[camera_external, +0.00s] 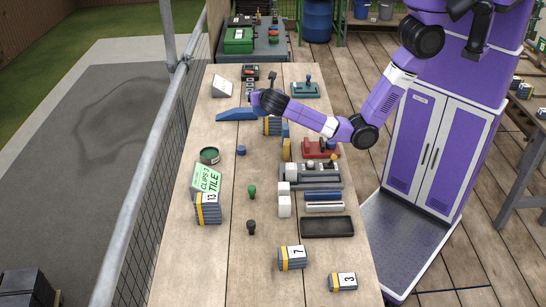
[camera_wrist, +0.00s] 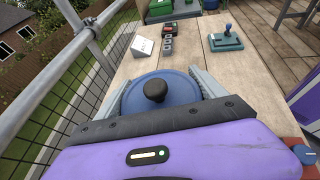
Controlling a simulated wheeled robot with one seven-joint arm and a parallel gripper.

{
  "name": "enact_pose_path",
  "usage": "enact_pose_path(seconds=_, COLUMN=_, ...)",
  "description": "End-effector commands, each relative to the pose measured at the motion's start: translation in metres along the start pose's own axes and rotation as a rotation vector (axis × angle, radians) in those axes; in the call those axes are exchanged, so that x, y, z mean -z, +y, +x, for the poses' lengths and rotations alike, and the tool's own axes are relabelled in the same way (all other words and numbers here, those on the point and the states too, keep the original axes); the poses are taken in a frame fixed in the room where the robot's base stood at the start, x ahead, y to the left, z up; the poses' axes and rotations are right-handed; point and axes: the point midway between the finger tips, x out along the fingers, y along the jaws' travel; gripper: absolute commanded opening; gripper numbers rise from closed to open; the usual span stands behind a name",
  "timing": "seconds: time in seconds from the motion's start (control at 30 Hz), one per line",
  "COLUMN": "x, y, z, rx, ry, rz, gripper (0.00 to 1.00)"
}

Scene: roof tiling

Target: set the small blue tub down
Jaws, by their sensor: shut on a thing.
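The small blue tub (camera_wrist: 183,85) is between my gripper's fingers in the wrist view. It looks round from above, with a black knob on top. My gripper (camera_wrist: 163,88) is shut on it, a grey finger at each side. The dark gripper body hides the tub's near side. In the external view my gripper (camera_external: 256,98) is over the far half of the bench, near a blue wedge-shaped piece (camera_external: 237,115); the tub is too small there to make out clearly. I cannot tell whether its underside touches the bench.
Beyond my gripper are a white wedge (camera_external: 222,87), a black device (camera_external: 250,72) and a teal fixture (camera_external: 305,90). Tile stacks (camera_external: 208,209), a green tin (camera_external: 209,155) and a black tray (camera_external: 327,227) lie nearer. Bare wood (camera_external: 215,260) shows at the near left. A mesh railing borders the left.

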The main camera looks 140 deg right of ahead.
Motion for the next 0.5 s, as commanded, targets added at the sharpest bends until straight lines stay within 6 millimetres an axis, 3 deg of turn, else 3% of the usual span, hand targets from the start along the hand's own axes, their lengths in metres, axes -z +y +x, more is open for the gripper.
enact_pose_path(seconds=0.13, x=-0.014, y=-0.002, z=0.001, rx=0.011, ry=-0.001, rz=0.008, gripper=0.29)
enact_pose_path(seconds=0.27, x=-0.025, y=0.002, z=0.024, rx=0.032, ry=0.0, rz=0.014, gripper=0.29)
enact_pose_path(seconds=0.5, x=-0.045, y=0.057, z=0.077, rx=-0.132, ry=-0.001, rz=-0.053, gripper=0.29)
